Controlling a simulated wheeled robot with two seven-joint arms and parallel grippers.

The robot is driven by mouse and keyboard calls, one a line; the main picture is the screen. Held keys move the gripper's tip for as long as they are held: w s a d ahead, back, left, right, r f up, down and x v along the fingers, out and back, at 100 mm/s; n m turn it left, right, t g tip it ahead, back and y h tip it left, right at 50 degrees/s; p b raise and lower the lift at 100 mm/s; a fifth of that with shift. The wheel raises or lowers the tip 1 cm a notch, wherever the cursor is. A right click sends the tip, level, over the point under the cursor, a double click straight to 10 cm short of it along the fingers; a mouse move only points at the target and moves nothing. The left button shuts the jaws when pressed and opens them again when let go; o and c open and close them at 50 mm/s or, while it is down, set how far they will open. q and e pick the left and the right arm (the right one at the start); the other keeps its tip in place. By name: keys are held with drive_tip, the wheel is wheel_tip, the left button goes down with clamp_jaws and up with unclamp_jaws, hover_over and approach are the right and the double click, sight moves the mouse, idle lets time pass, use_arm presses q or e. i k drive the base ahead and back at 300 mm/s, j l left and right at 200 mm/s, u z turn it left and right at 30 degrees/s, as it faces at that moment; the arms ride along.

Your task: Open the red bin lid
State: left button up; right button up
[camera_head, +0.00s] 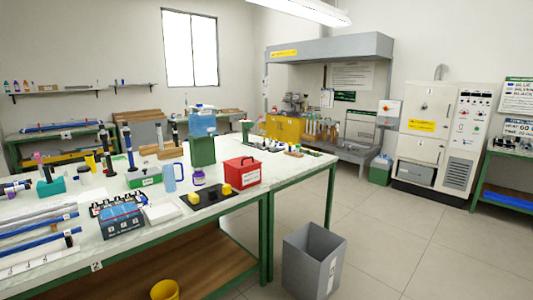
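A red box-shaped bin (241,173) stands on the white-topped workbench, near its right front edge. Its top looks covered by a red lid with a small dark handle, and the lid appears closed. A small pale mark shows on the bin's front. Neither of my grippers is in the view, so nothing of mine is seen touching the bin.
A black mat (208,203) with two yellow pieces lies in front of the bin. A green container (202,151) stands behind it, and a purple-labelled jar (199,178) to its left. A grey open bin (313,262) stands on the floor. Floor to the right is clear.

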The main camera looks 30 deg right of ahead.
sight(239, 163)
drive_tip(key=i+l+z, duration=0.25)
drive_tip(key=i+l, duration=0.15)
drive_tip(key=i, duration=0.25)
drive_tip(key=i+l+z, duration=0.2)
drive_tip(key=i, duration=0.45)
drive_tip(key=i+l+z, duration=0.25)
drive_tip(key=i, duration=0.45)
drive_tip(key=i+l+z, duration=0.2)
drive_tip(key=i, duration=0.45)
drive_tip(key=j, duration=0.1)
